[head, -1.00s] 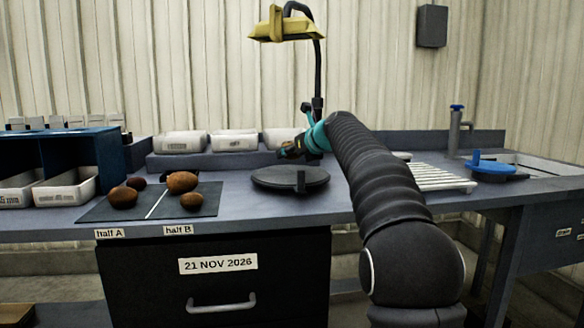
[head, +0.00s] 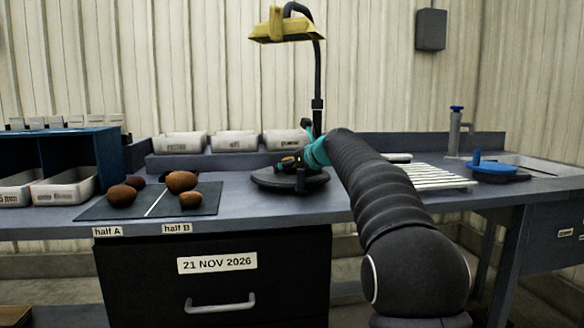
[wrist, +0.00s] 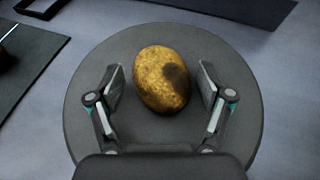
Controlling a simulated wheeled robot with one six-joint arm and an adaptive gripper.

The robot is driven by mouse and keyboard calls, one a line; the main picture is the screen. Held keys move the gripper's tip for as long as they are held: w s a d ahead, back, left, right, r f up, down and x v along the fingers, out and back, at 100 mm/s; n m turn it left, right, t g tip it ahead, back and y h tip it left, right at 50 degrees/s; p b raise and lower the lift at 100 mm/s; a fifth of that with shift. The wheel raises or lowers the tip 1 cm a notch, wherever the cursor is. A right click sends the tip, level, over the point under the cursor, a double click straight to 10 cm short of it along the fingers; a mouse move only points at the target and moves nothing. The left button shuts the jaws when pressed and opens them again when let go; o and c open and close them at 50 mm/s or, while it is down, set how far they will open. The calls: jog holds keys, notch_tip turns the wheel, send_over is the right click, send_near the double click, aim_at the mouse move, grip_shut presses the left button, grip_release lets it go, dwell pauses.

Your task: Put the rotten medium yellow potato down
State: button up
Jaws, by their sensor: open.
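The yellow potato (wrist: 160,82) with a dark rotten patch on its upper right side lies on the round dark turntable (wrist: 92,55) in the wrist view. My gripper (wrist: 162,85) is open around it, with one finger pad on each side and a visible gap at both. In the head view my gripper (head: 288,163) is low over the turntable (head: 262,183). The potato is hard to make out there, mostly hidden by my gripper.
Several brown potatoes, one of them here (head: 182,181), lie on the dark mat (head: 95,211) marked half A and half B, left of the turntable. White bins (head: 235,142) stand behind. A yellow lamp (head: 287,32) hangs above. A white slatted rack (head: 430,176) is to the right.

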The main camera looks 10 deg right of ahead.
jog(key=shift+r, duration=0.15)
jog(key=v, duration=1.2)
jog(key=shift+b, duration=0.3)
jog(key=shift+c, duration=0.2)
dwell(0.7)
